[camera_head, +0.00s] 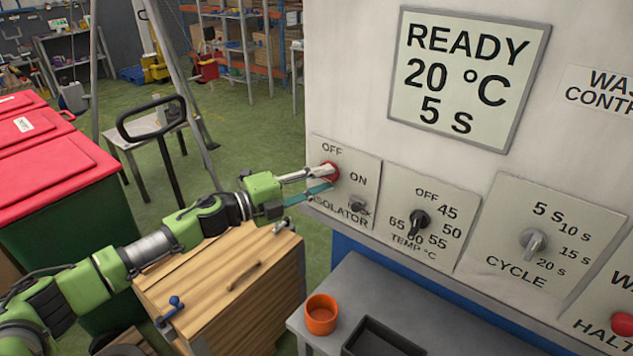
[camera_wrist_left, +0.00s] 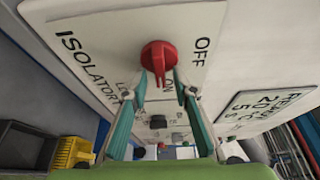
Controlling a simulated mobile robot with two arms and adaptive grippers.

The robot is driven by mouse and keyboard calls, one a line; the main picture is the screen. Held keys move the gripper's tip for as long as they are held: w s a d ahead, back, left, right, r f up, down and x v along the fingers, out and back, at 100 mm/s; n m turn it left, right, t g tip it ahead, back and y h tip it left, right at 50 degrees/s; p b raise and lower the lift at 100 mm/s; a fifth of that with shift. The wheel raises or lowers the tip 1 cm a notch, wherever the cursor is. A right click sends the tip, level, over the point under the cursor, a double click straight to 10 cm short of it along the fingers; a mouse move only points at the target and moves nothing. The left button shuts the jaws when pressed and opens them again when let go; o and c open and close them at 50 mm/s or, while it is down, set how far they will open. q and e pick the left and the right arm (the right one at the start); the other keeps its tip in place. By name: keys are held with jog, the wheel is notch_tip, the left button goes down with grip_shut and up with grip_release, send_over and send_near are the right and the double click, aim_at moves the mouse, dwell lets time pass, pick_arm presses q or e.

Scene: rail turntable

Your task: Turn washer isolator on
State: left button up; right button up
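The red isolator knob (camera_head: 331,171) is on the isolator plate (camera_head: 318,150) at the left of the machine's panel. OFF is printed above it and ON to its right. In the left wrist view the red knob (camera_wrist_left: 158,52) has its grip between my finger pads, with a gap visible on each side. My left gripper (camera_head: 327,179) is open at the knob; in the wrist view its fingertips (camera_wrist_left: 160,76) lie either side of the grip. I cannot tell whether they touch it or exactly where the knob points. My right gripper is out of view.
The display (camera_head: 470,75) reads READY, 20 °C, 5 s. A black temperature dial (camera_head: 419,220) and grey cycle dial (camera_head: 532,242) sit to the right. Below are an orange cup (camera_head: 321,314), a black tray (camera_head: 380,338) and a wooden crate (camera_head: 215,285).

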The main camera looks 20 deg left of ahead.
pick_arm(q)
jog(key=v, duration=1.2)
dwell(0.4)
jog(key=w+a+f+n+t+y, duration=0.1)
jog(key=a+f+n+y, duration=0.3)
jog(key=f, duration=0.5)
jog(key=w+a+f+n+t+y, duration=0.1)
jog(key=w+a+f+n+y, duration=0.1)
jog(key=a+f+n, duration=0.5)
jog(key=s+a+f+n+g+y, duration=0.1)
jog(key=s+f+n+g+y, duration=0.3)
jog(key=f, duration=0.9)
jog(key=s+a+f+n+t+y, duration=0.1)
jog(key=s+f, duration=0.4)
jog(key=f, duration=0.7)
jog(key=s+d+f+n+g+y, duration=0.1)
jog(key=s+d+f+n+g, duration=0.25)
jog(key=s+f, duration=0.95)
jog(key=s+d+f+n+g+y, duration=0.1)
jog(key=s+d+f+n+g, duration=0.3)
jog(key=s+f, duration=0.9)
jog(key=s+d+f+g, duration=0.1)
jog(key=s+d, duration=0.3)
jog(key=s, duration=0.5)
jog(key=s+d+f+g+h, duration=0.1)
jog(key=s+d+g, duration=0.2)
jog(key=s, duration=0.6)
jog(key=shift+s+d+f+n+b, duration=0.2)
jog(key=shift+d+f+n+b, duration=0.2)
jog(key=shift+d, duration=0.8)
